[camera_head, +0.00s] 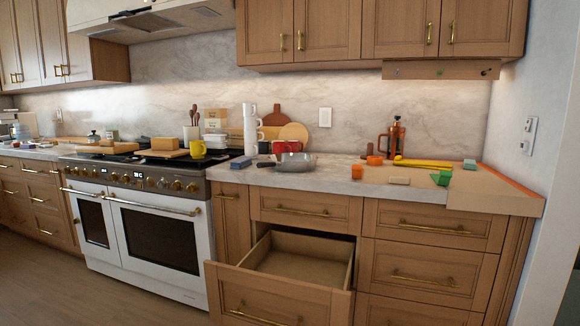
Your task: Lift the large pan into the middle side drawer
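A grey metal pan (297,163) sits on the marble counter to the right of the stove, close to the front edge. Its handle points left. A drawer (270,298) below it is pulled out and looks empty; it is under a closed top drawer (303,211). My gripper is not in view.
A red pot (287,147) is just behind the pan, and a stack of white cups (250,133) stands behind left. A blue block (240,162) lies left of the pan. Orange blocks (357,172), a French press (393,137) and a yellow item (424,163) are to the right. Open floor lies at lower left.

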